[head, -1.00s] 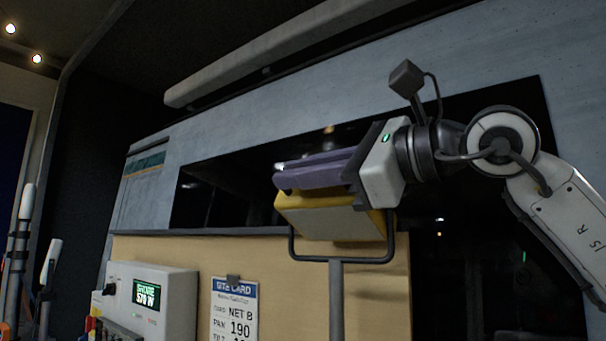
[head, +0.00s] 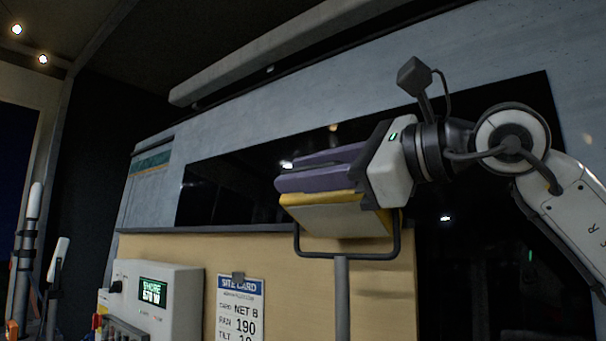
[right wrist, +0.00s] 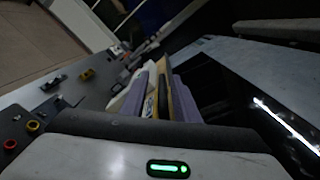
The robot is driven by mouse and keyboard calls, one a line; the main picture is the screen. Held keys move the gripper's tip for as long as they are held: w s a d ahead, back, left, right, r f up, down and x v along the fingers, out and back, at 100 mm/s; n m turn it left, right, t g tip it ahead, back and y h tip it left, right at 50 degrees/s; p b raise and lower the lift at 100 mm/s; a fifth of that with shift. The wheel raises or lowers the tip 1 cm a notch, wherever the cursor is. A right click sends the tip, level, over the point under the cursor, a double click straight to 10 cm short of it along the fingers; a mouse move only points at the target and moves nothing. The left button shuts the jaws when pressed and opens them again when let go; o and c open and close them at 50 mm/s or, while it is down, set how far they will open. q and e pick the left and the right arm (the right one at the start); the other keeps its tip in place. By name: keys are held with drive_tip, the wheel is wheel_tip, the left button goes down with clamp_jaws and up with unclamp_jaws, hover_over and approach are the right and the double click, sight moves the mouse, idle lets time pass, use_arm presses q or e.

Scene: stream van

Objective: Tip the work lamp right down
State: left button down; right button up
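The work lamp (head: 335,219) is a yellow box in a dark U-shaped bracket on a grey post (head: 342,290). Its pale face is turned partly downward, with a brighter yellow rim along the top. My right gripper (head: 320,170) comes in from the right. Its purple fingers lie along the lamp's upper edge and cover its top. In the right wrist view the purple fingers (right wrist: 165,98) show with a yellow edge and a dark strip between or just beyond them. I cannot tell whether they hold the lamp. My left gripper is out of view.
A tan panel (head: 270,260) stands behind the post, with a site card (head: 240,305) clipped to it. A white meter box (head: 160,295) with a green display stands at lower left. A dark window (head: 230,187) lies behind the lamp. A long grey bar (head: 270,55) runs above.

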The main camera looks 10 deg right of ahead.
use_arm(q)
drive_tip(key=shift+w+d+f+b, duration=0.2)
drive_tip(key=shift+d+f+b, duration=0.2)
drive_tip(key=shift+b, duration=0.45)
use_arm(e)
drive_tip(key=v, duration=1)
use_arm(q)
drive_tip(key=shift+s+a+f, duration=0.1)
use_arm(e)
drive_tip(key=shift+w, duration=0.1)
